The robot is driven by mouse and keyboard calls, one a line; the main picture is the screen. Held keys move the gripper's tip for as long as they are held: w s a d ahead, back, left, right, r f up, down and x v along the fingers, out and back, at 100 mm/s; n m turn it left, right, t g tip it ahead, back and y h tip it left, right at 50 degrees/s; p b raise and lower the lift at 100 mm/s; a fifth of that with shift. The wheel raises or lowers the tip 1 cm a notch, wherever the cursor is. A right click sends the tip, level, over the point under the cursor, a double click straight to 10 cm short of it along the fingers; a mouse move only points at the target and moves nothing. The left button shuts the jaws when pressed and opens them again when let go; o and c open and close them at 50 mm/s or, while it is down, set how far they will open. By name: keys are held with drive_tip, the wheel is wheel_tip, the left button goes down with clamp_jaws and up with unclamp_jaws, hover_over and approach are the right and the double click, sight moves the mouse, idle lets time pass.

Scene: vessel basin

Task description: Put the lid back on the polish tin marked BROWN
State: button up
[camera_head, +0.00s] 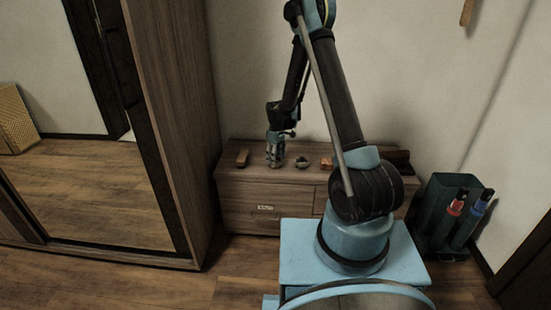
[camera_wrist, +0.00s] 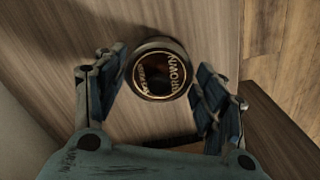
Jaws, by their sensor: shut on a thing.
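My gripper (camera_head: 275,163) is low over the top of the wooden cabinet in the head view. In the wrist view my gripper (camera_wrist: 165,72) has its two fingers on either side of a dark round piece marked BROWN (camera_wrist: 160,74), and is shut on it. Its round face carries pale lettering, with a brownish metallic rim. I cannot tell whether it is the lid alone or the lid on its tin, nor whether it touches the surface below. A small dark, greenish object (camera_head: 303,163) lies right of my gripper in the head view, too small to identify.
The cabinet (camera_head: 262,190) has drawers. A brown block (camera_head: 242,157) lies on it left of my gripper, an orange-brown one (camera_head: 327,163) to the right. A tall mirrored wardrobe (camera_head: 180,120) stands left. A dark green bin (camera_head: 440,200) with bottle-like objects stands right.

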drive_tip(key=o, duration=0.9)
drive_tip(key=shift+o, duration=0.5)
drive_tip(key=shift+o, duration=1)
drive_tip(key=shift+r, duration=3.5)
